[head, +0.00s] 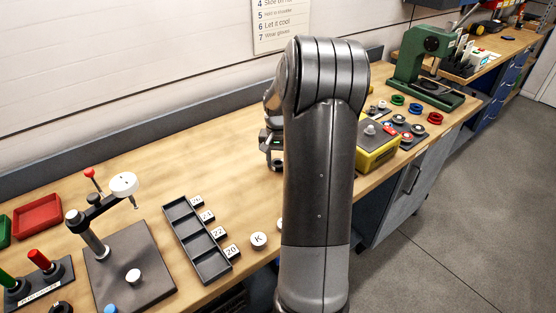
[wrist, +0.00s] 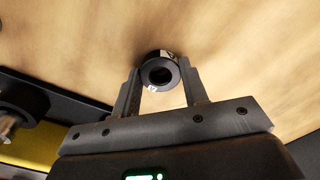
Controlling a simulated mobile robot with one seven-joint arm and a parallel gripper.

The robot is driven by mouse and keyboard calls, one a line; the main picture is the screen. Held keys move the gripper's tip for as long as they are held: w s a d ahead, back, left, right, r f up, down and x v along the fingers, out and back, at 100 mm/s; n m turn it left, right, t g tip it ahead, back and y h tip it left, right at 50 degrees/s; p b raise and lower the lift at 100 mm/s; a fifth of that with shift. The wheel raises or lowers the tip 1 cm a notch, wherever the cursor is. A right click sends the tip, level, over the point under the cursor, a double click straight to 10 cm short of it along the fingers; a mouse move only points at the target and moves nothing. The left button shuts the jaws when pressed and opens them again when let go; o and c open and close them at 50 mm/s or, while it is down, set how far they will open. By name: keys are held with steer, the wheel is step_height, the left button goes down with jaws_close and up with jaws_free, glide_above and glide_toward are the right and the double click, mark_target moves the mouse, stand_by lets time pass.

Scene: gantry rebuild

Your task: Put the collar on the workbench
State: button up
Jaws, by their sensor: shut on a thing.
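The collar (wrist: 151,74) is a short dark grey ring with a round hole and a small white label, seen in the wrist view. My gripper (wrist: 160,80) is shut on it, with one finger at each side near the fingertips. In the head view my gripper (head: 271,150) is over the middle of the workbench (head: 225,160), partly behind my arm; the collar cannot be made out there. The bench's pale wood also fills the wrist view's background (wrist: 255,60). Whether the collar touches the wood or hangs above it, I cannot tell.
A dark compartment tray (head: 190,235) with number labels and a white K disc (head: 258,240) lie left of my arm. A stand with a dark base (head: 130,275) is farther left. A yellow box (head: 380,155) and green press (head: 425,60) are right. Bare wood surrounds my gripper's left.

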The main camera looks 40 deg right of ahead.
steer(key=shift+f, duration=0.2)
steer(key=o, duration=1.1)
steer(key=shift+r, duration=0.1)
